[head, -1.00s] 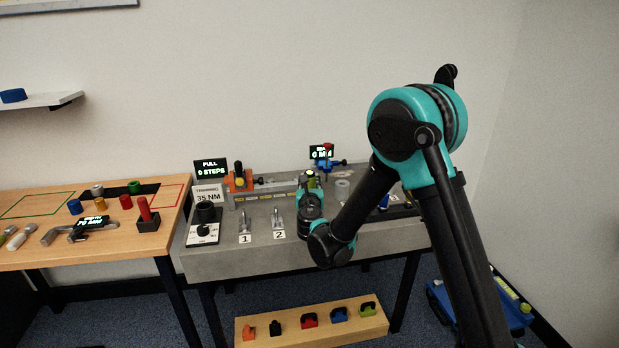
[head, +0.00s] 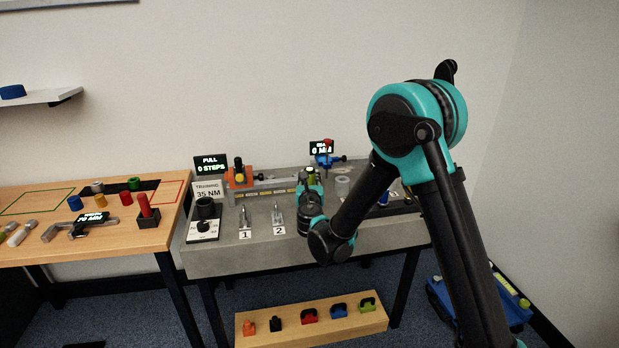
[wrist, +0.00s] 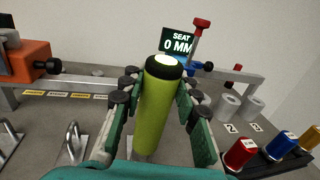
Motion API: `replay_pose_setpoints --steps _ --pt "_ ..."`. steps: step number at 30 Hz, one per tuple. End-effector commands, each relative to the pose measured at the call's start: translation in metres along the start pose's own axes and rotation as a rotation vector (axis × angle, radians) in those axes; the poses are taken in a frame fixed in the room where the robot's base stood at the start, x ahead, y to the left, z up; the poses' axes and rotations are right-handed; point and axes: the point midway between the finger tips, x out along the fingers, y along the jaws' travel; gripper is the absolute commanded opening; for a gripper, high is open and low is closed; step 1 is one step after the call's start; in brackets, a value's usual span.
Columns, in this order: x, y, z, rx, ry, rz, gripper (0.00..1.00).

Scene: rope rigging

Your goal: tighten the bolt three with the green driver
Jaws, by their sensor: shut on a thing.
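The green driver (wrist: 158,115) stands roughly upright between the fingers of my gripper (wrist: 160,98), with a black collar and pale top. The pads press on its handle from both sides. In the head view the green driver (head: 311,176) shows just above my gripper (head: 311,188), over the middle of the grey bench. The driver's lower end is hidden, so I cannot tell what it touches. Two shackles, labelled 1 (head: 244,218) and 2 (head: 278,214), stand left of my gripper. I cannot make out bolt three; my gripper and arm cover part of the bench.
An orange block (head: 240,178) and a blue clamp with a red knob (head: 325,160) stand behind. Red (wrist: 240,154), blue (wrist: 280,145) and yellow (wrist: 308,137) spools sit at the right. Grey cylinders (wrist: 228,106) stand near them. The wooden table (head: 110,246) holds tools.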

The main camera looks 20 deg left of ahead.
Motion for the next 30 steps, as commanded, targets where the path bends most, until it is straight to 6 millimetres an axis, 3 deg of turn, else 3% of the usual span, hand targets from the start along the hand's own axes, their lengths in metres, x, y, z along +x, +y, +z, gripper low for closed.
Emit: replay_pose_setpoints --steps 30 --pt "0.0003 0.0001 -0.0064 0.0 0.0 0.0 0.0"
